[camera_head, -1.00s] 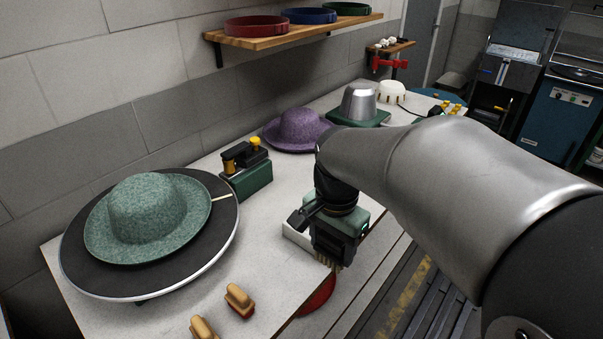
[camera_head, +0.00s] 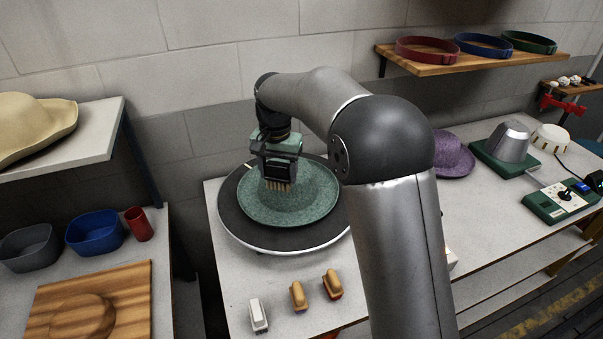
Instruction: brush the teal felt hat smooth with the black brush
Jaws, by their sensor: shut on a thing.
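The teal felt hat (camera_head: 310,207) lies brim down on a round black turntable (camera_head: 247,232) with a pale rim. My gripper (camera_head: 281,166) is above the hat and is shut on the black brush (camera_head: 279,184), whose pale bristles point down. The bristles are at the crown of the hat; I cannot tell whether they touch it. The brush and gripper hide part of the crown.
Two tan brushes (camera_head: 298,296) and a white one (camera_head: 258,315) lie in front of the turntable. A purple hat (camera_head: 453,155) and a metal hat block (camera_head: 508,142) stand to the right. A blue bowl (camera_head: 95,232) is on the left bench. A shelf with hatbands (camera_head: 470,63) hangs above.

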